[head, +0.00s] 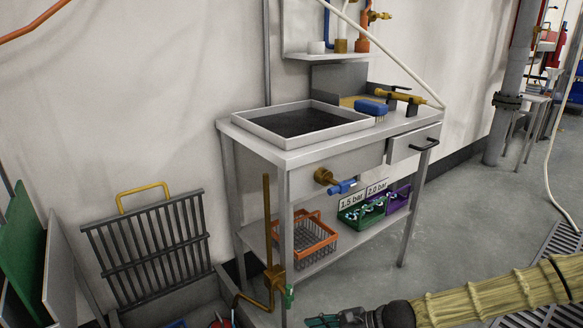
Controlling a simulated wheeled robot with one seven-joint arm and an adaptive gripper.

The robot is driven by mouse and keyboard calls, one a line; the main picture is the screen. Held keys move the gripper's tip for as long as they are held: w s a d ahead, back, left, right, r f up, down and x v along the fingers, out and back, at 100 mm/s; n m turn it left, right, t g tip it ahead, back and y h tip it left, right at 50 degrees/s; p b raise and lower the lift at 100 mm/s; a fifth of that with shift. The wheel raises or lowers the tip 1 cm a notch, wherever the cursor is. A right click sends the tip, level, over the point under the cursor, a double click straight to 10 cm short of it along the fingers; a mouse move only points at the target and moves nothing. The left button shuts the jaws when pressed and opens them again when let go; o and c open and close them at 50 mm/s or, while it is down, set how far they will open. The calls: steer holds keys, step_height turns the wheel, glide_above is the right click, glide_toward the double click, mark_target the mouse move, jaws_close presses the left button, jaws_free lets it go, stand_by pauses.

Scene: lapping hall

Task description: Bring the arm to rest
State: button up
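My arm, in a ribbed yellow sleeve, reaches in from the right edge at the bottom right of the head view. My gripper (325,321) is at the bottom edge, dark with greenish tips, pointing left. It is partly cut off by the frame, and I cannot tell whether its fingers are apart or together. I see nothing clearly held in it. It appears low in front of the workbench (290,158), near the bench's front leg.
The bench carries a shallow tray (262,128), a blue brush (371,108) and a partly open drawer (413,143). A blue-handled valve (342,187) juts from its front. Its lower shelf holds an orange basket (303,238) and green (352,222) and purple bins. Grey floor (455,215) is clear at right.

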steer(key=s+f+n+g+h, duration=0.4)
steer(key=s+f+n+h, duration=0.3)
steer(key=s+f, duration=1.05)
steer(key=s+d+f+n+t+h, duration=0.1)
steer(key=s+d+n+h, duration=0.2)
steer(key=s+d+n, duration=0.4)
steer(key=s+d+n+h, duration=0.2)
steer(key=s+d+n, duration=0.35)
steer(key=d, duration=0.35)
step_height(320, 180, up, 38)
steer(key=w+p, duration=0.1)
steer(key=p, duration=3.7)
steer(key=shift+a+f, duration=0.2)
